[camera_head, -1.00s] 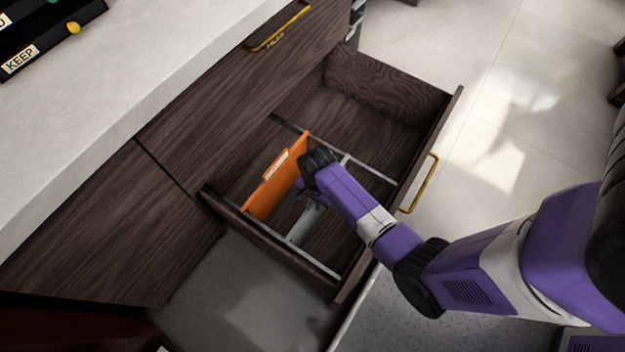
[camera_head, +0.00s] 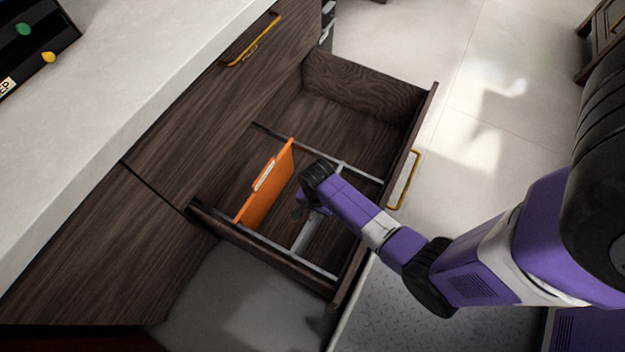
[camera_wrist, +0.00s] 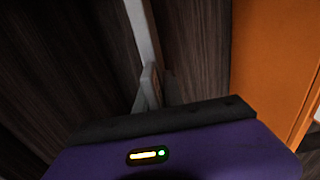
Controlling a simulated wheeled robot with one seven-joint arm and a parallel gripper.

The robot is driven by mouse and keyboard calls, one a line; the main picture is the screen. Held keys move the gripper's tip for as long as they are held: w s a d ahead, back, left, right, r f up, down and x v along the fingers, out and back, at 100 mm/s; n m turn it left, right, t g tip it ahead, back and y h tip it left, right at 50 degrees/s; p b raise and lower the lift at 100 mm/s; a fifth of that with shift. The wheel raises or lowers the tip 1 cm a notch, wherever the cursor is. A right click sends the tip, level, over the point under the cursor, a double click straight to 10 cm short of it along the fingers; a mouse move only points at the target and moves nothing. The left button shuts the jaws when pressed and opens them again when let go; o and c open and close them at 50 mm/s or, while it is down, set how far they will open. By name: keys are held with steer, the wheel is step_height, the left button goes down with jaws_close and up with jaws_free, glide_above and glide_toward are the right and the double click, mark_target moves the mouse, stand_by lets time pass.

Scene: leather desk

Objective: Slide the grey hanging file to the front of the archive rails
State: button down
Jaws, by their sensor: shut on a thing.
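The grey hanging file (camera_head: 308,234) shows as a narrow pale strip in the open drawer, between the orange file and the drawer front. In the wrist view a pale grey strip with a small tab (camera_wrist: 149,85) runs up from my gripper and appears to be this file's top edge. My gripper (camera_head: 306,207) is low in the drawer, shut on the grey file. The fingertips are mostly hidden by my wrist. The archive rails run from the drawer's back to its front, the near rail (camera_head: 270,243) on the left side and the far rail (camera_head: 355,171) on the right.
An orange file (camera_head: 268,190) with a white label hangs behind the grey one, apart from it; it also shows in the wrist view (camera_wrist: 275,60). The drawer front (camera_head: 408,150) carries a brass handle (camera_head: 405,180). A pale worktop (camera_head: 130,120) lies at the left.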

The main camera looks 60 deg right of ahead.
steer(key=shift+s+p, duration=1.3)
steer(key=shift+s, duration=1.55)
steer(key=c, duration=1.4)
jaws_free()
steer(key=shift+o, duration=0.2)
step_height(320, 180, up, 8)
steer(key=p, duration=0.3)
steer(key=shift+f, duration=0.1)
